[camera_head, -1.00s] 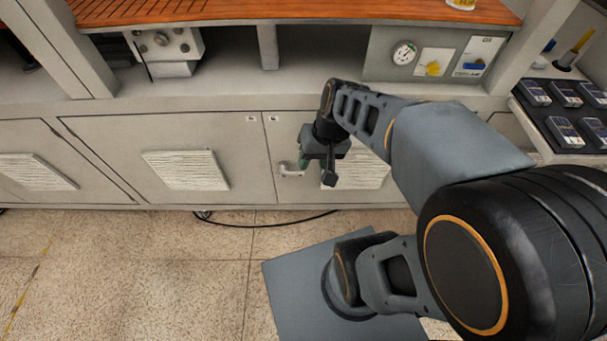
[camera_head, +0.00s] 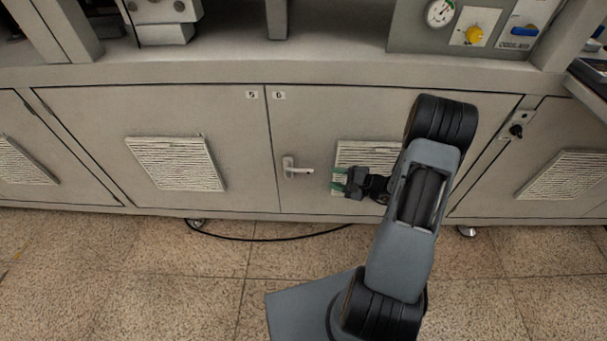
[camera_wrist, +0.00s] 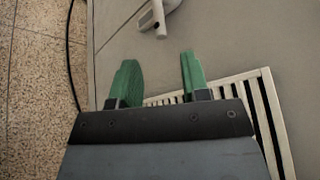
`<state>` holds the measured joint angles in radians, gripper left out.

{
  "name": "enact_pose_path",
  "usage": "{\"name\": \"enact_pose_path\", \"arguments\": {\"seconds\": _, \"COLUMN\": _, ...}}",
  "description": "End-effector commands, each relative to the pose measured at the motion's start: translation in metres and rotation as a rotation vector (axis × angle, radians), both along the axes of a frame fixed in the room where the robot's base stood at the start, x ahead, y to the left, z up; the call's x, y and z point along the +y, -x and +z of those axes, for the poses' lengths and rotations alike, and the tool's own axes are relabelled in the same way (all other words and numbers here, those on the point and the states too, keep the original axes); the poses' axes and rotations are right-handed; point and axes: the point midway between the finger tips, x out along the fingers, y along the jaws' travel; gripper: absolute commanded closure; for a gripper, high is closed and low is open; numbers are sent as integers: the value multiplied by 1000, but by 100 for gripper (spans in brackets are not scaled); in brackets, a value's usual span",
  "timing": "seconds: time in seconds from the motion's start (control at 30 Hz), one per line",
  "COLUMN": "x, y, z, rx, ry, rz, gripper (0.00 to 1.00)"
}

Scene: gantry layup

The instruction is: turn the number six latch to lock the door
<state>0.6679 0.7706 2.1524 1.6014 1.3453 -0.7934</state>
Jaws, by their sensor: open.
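The number six door (camera_head: 320,125) is the right one of a pair of grey cabinet doors, marked by a small "6" label (camera_head: 279,95) at its top left corner. Its latch (camera_head: 297,169) is a light lever handle near the door's left edge, pointing right, about level. My gripper (camera_head: 338,183) has green fingertips and is to the right of the latch, in front of the louvred vent, apart from the latch. In the wrist view the two green fingers (camera_wrist: 158,78) are spread with nothing between them, and the latch (camera_wrist: 155,18) shows beyond them at the top.
The number five door (camera_head: 150,140) adjoins on the left. A vent (camera_head: 365,153) is behind my gripper. A black keyed lock (camera_head: 516,130) sits on the right panel. A black cable (camera_head: 270,238) lies on the floor below. A gauge panel (camera_head: 475,20) is above.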

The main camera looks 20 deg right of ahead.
Motion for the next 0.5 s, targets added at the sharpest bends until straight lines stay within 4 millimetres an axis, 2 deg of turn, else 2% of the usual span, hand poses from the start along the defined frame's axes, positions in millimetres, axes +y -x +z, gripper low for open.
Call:
{"name": "enact_pose_path", "arguments": {"seconds": 0.2, "x": 32, "y": -27, "z": -11, "rx": 2, "ry": 0, "rz": 8, "gripper": 58}}
{"name": "enact_pose_path", "arguments": {"seconds": 0.5, "x": 69, "y": -61, "z": -21, "rx": 1, "ry": 1, "rz": 7, "gripper": 58}}
